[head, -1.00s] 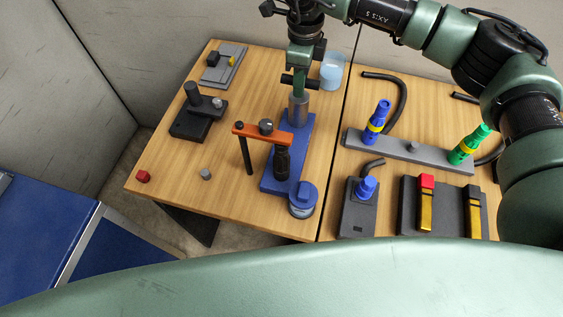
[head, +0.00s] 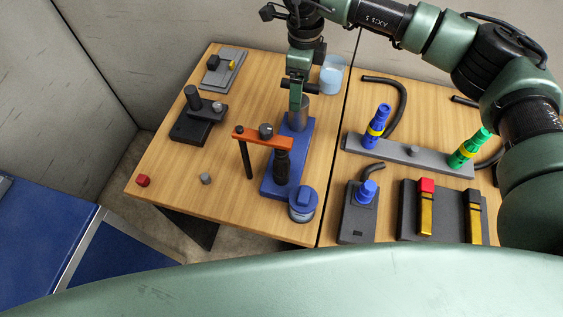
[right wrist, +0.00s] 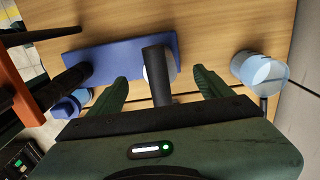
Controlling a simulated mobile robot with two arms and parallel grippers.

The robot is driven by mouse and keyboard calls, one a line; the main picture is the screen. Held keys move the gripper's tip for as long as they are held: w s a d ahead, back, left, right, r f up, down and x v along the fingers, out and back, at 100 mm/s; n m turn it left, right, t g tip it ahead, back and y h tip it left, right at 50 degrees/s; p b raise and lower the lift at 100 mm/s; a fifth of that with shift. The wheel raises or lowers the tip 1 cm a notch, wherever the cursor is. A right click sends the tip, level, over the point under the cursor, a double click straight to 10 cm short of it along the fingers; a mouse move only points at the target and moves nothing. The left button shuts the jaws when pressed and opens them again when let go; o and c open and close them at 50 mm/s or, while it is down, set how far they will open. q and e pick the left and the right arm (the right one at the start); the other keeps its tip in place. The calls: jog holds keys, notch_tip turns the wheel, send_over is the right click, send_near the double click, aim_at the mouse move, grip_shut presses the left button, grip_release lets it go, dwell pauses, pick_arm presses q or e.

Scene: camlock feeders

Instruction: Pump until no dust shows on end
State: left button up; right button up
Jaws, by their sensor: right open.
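The pump-like fixture has a blue base plate (head: 300,150) with an orange lever arm (head: 262,137) on a dark post, and a black rod hangs from the lever's left end. A grey metal cylinder (head: 301,112) stands at the base's far end. A round blue-topped part (head: 303,200) sits at its near end. My right gripper (head: 298,98) is over the grey cylinder. In the right wrist view its two fingers (right wrist: 162,88) are apart, with a dark cylinder (right wrist: 157,72) between them; I cannot tell if they touch it. My left gripper is not in view. No dust can be made out.
A clear blue cup (head: 332,76) stands right of my right gripper. A grey rail (head: 395,150) holds blue and green connectors. A dark stand (head: 357,222) and a dark tray (head: 447,225) are nearer. A red cube (head: 143,181) and grey nub (head: 206,179) lie left.

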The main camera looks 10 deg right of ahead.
notch_tip(320, 180, up, 8)
jog(key=p, duration=0.3)
jog(key=shift+p, duration=0.3)
